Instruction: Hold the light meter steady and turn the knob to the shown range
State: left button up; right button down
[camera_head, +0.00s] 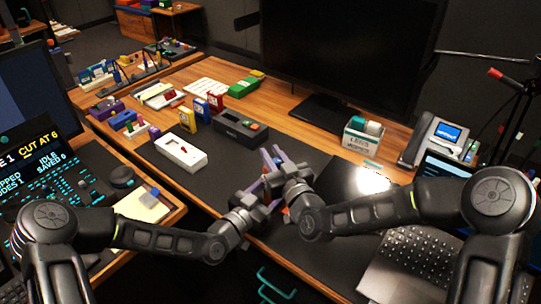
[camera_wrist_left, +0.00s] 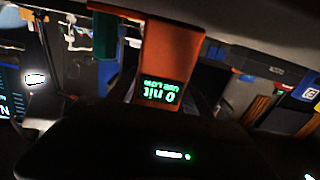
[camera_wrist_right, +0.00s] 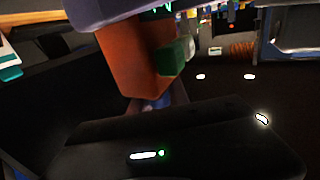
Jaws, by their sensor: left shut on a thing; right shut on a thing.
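The light meter is an orange block in the left wrist view (camera_wrist_left: 172,50), with a lit display (camera_wrist_left: 160,92) reading "0 nit" and "USE LOW" upside down. It also fills the middle of the right wrist view (camera_wrist_right: 128,60). A green knob (camera_wrist_right: 176,60) sticks out from its side; it also shows in the left wrist view (camera_wrist_left: 105,36). My left gripper (camera_head: 262,188) and right gripper (camera_head: 275,162) are close together above the desk's front edge, both shut on the meter. They hide most of it in the head view. The knob's pointer cannot be read.
A large monitor (camera_head: 340,45) stands behind. A "LENS" box (camera_head: 362,136), a phone (camera_head: 432,140) and a keyboard (camera_head: 420,262) are to the right.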

jog(key=shift+d+m+t+h, duration=0.25)
jog(key=shift+m+t+h, duration=0.25)
jog(key=shift+m+h, duration=0.75)
jog(key=shift+n+h, duration=0.25)
jog(key=c, duration=1.2)
grip_release()
jog(key=shift+c, duration=0.2)
jog(key=v, duration=1.2)
jog(key=shift+w, duration=0.1)
